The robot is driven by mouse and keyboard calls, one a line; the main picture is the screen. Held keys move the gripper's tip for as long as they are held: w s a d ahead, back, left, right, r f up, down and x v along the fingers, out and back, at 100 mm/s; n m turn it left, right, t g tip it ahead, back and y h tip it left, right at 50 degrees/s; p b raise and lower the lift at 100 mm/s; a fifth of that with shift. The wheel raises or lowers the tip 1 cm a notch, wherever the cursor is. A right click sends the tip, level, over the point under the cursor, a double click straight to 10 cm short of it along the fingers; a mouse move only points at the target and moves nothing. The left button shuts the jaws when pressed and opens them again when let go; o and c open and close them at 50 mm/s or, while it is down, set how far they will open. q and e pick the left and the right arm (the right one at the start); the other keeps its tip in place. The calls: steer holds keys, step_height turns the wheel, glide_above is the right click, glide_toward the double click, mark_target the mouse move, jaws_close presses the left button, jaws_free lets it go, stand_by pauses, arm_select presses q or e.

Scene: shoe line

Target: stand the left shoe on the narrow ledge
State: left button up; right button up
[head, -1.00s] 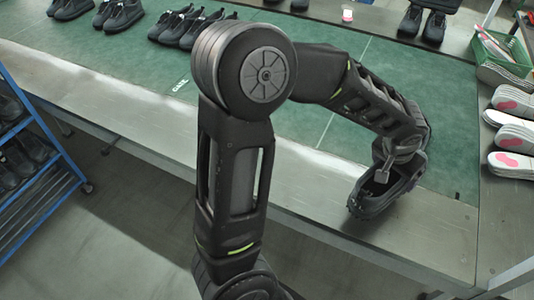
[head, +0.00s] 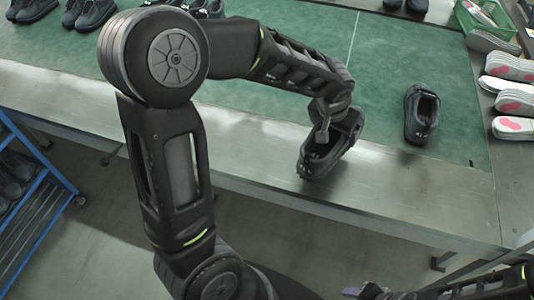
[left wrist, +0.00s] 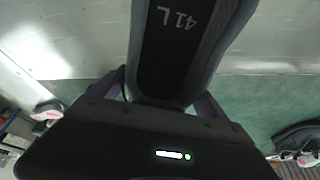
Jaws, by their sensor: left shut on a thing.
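The left shoe (head: 313,163), black, is held in my left gripper (head: 327,128) over the metal ledge (head: 270,165) along the bench's front. It looks tilted; whether it touches the ledge I cannot tell. In the left wrist view the shoe's dark inside (left wrist: 188,45) shows the mark "41L", with the purplish fingers (left wrist: 160,92) on either side of it. A second black shoe (head: 414,128) rests on the green mat, right of my gripper. My right gripper (head: 365,291) shows only in part at the bottom edge, away from the shoes; its opening is unclear.
The green mat (head: 300,75) covers the bench behind the ledge. Insoles with pink patches (head: 513,103) and a green basket (head: 480,22) stand at the right. Dark shoes (head: 88,12) line the back left. A blue rack (head: 45,215) stands on the floor at left.

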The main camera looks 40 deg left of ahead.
step_height(320, 180, down, 4)
steer(key=b, duration=0.3)
steer(key=shift+r, duration=0.1)
arm_select(q)
steer(key=s+a+r+n+b, duration=0.1)
steer(key=s+a, duration=0.1)
steer(key=a, duration=0.6)
steer(key=s+a+n+y+b, duration=0.1)
steer(key=s+a+n, duration=0.1)
steer(key=a, duration=0.6)
steer(key=shift+a+r+n+b, duration=0.3)
steer(key=shift+r+b, duration=0.1)
arm_select(e)
step_height(320, 180, down, 2)
steer(key=shift+f, duration=0.15)
arm_select(q)
step_height(320, 180, down, 6)
steer(key=shift+f, duration=0.15)
arm_select(e)
steer(key=shift+f, duration=0.1)
arm_select(q)
steer(key=shift+f, duration=0.1)
steer(key=shift+f, duration=1.75)
arm_select(e)
steer(key=shift+f, duration=0.1)
